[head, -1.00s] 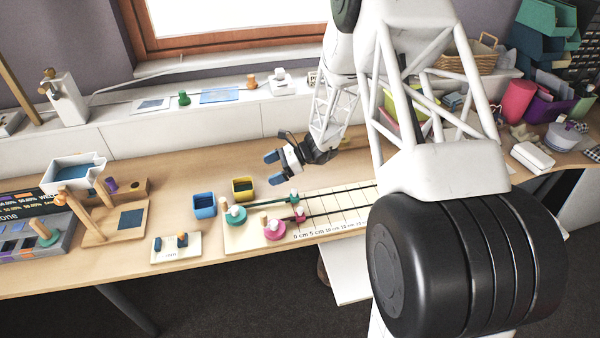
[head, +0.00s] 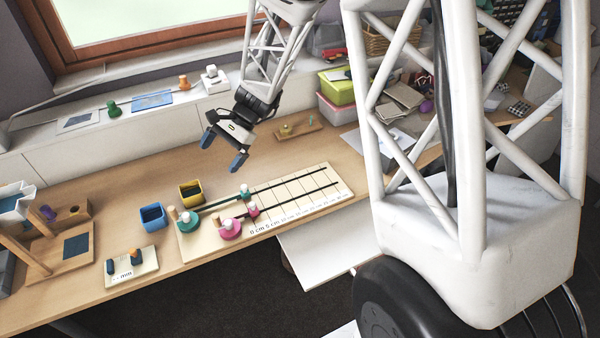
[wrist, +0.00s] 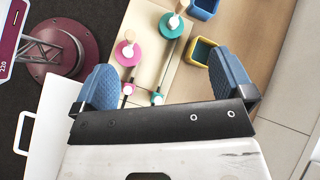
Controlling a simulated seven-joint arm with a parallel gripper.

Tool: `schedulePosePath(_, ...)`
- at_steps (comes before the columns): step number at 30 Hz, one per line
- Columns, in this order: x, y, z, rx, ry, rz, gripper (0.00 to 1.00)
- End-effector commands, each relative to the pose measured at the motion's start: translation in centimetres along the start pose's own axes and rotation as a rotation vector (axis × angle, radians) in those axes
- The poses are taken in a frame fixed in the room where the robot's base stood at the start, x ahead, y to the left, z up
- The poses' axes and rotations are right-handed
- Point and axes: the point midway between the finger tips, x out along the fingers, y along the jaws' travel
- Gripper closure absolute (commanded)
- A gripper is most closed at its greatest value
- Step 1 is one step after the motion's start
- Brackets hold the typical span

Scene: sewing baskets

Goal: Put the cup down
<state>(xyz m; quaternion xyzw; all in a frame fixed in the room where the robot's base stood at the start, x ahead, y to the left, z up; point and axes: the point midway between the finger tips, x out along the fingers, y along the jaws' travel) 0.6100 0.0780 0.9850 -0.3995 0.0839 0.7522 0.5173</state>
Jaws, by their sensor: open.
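Two small square cups stand upright on the wooden bench: a blue cup (head: 152,222) and a yellow cup (head: 193,201) behind it to the right. They stand just beyond the left end of the ruled board (head: 300,187). My gripper (head: 223,151) is open and empty, above and to the right of the yellow cup, with its blue fingers pointing down. In the wrist view, the yellow cup (wrist: 190,52) shows near the right finger of my gripper (wrist: 163,70), and the blue cup (wrist: 203,11) is cut by the top edge. Neither cup is between the fingers.
Green (head: 189,222) and pink (head: 230,230) round pieces with pegs sit on the ruled board. A small board with pegs (head: 131,268) lies at the front left. A wooden stand (head: 75,262) is further left. Green and pink boxes (head: 338,92) stand behind, right of my gripper.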

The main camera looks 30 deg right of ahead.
Motion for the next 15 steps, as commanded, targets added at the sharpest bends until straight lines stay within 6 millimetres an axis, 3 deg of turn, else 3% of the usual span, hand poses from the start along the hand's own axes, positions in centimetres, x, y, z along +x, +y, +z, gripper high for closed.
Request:
schedulePosePath(3,-1.5,1.6,2.7,-0.086,0.059,0.038,0.01)
schedulePosePath(15,-5.6,7.8,10.0,-0.367,0.258,0.178,0.01)
